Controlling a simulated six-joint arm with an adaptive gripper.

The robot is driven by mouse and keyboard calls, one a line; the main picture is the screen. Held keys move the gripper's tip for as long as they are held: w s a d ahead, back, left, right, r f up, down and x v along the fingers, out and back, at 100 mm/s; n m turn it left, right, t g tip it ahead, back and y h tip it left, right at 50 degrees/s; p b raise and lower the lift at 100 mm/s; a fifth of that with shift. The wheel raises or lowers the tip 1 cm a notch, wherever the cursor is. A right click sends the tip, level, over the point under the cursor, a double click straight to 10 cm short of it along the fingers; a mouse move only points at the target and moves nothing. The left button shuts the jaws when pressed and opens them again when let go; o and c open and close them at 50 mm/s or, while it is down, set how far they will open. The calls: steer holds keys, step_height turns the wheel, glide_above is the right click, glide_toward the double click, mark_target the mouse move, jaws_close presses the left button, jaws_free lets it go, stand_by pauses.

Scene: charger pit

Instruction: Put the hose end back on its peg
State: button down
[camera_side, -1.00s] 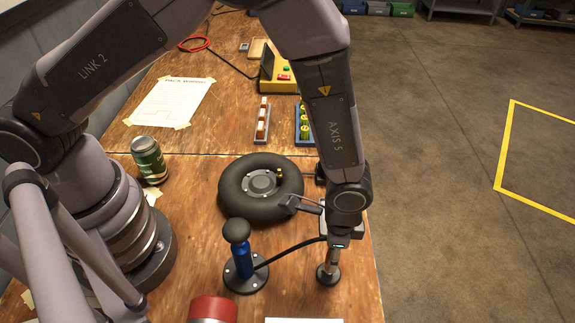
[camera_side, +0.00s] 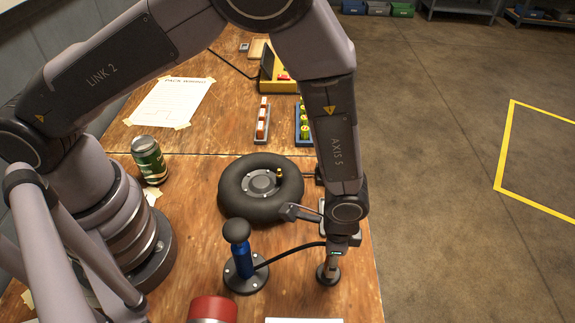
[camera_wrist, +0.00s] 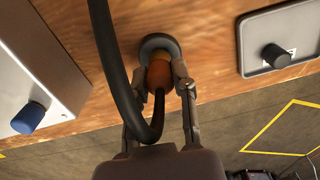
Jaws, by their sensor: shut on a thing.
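The hose end (camera_wrist: 159,74), with an orange-brown collar, is between the two fingers of my gripper (camera_wrist: 166,88) in the wrist view. My gripper (camera_side: 331,258) is shut on it. The black hose (camera_side: 290,250) runs from the blue hand pump (camera_side: 243,262) to my gripper in the side view. The peg's round dark base (camera_side: 328,275) stands on the table right under my gripper; it also shows in the wrist view (camera_wrist: 160,43). The hose end appears lined up over the peg, but whether it is seated on it is hidden by my gripper.
A black tyre (camera_side: 232,193) lies just behind the pump and the peg. A green can (camera_side: 149,160) stands at the left, and a red cylinder (camera_side: 212,308) at the front. The table's right edge is close beside the peg. A grey box with a blue knob (camera_wrist: 29,117) shows in the wrist view.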

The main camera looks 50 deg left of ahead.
steer(key=shift+f, duration=0.1)
steer(key=c, duration=0.8)
jaws_free()
steer(key=shift+c, duration=0.2)
step_height(320, 180, up, 12)
